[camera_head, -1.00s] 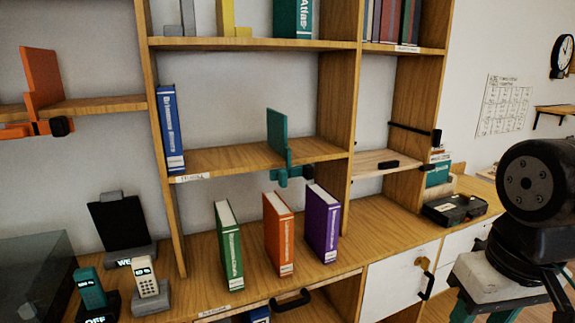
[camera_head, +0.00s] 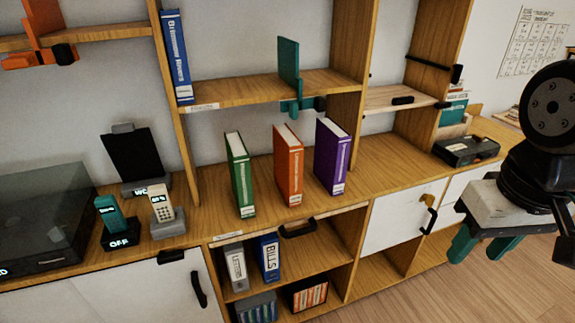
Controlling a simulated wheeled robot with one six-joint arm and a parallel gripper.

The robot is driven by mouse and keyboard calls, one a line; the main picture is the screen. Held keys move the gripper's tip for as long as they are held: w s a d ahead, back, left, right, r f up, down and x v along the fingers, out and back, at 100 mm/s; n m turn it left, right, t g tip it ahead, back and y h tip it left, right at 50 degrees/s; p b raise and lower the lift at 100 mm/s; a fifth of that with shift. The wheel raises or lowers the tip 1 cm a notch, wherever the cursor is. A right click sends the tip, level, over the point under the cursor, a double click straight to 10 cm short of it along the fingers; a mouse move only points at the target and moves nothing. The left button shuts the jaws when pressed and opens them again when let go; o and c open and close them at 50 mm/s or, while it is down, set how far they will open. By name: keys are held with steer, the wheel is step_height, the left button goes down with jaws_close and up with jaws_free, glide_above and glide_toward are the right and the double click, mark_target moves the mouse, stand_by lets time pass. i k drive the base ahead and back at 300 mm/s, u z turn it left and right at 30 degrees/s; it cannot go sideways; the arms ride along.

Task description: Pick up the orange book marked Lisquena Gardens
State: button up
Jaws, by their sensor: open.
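The orange book (camera_head: 291,172) stands upright on the wooden counter, between a green book (camera_head: 238,176) on its left and a purple book (camera_head: 331,158) on its right. There are gaps between it and both neighbours. Its spine faces me, with white lettering too small to read and a pale label near the bottom. Dark parts of my arm show at the right edge, well apart from the books.
A teal divider (camera_head: 289,64) and a blue book (camera_head: 176,55) stand on the shelf above. Two phones (camera_head: 161,203) and a dark glossy box (camera_head: 45,220) are at left. A black case (camera_head: 466,150) lies at right. The counter before the books is narrow.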

mark_target(289, 150)
steer(key=z, duration=2.25)
steer(key=k, duration=1.65)
steer(key=u, duration=2.15)
steer(key=i, duration=1)
steer(key=u, duration=0.05)
